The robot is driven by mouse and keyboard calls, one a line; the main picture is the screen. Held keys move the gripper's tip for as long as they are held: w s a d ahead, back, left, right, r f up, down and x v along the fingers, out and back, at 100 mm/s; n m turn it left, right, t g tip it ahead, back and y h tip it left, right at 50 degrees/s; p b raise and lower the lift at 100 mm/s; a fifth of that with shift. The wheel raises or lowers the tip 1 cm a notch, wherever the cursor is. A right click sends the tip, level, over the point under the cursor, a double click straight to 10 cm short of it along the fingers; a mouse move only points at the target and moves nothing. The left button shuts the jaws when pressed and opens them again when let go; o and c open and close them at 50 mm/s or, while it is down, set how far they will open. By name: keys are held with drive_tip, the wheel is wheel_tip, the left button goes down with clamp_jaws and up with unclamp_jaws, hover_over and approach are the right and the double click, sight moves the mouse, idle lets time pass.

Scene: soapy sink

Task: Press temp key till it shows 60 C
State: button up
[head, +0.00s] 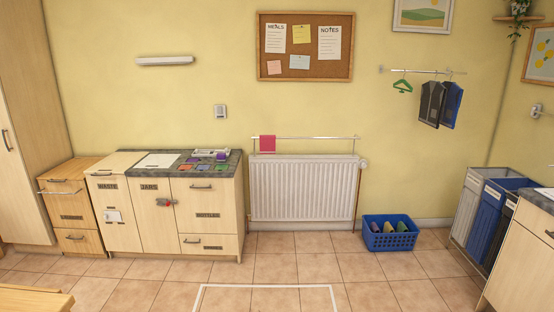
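I cannot make out a temp key or a temperature display in the head view. My gripper is not in view.
A low cabinet with a dark worktop (233,158) stands left, beside a wooden drawer unit (72,200). A white radiator (303,190) is on the back wall, with a blue basket (391,240) right of it. Tall bins (483,215) stand right. The tiled floor (270,270) is mostly clear.

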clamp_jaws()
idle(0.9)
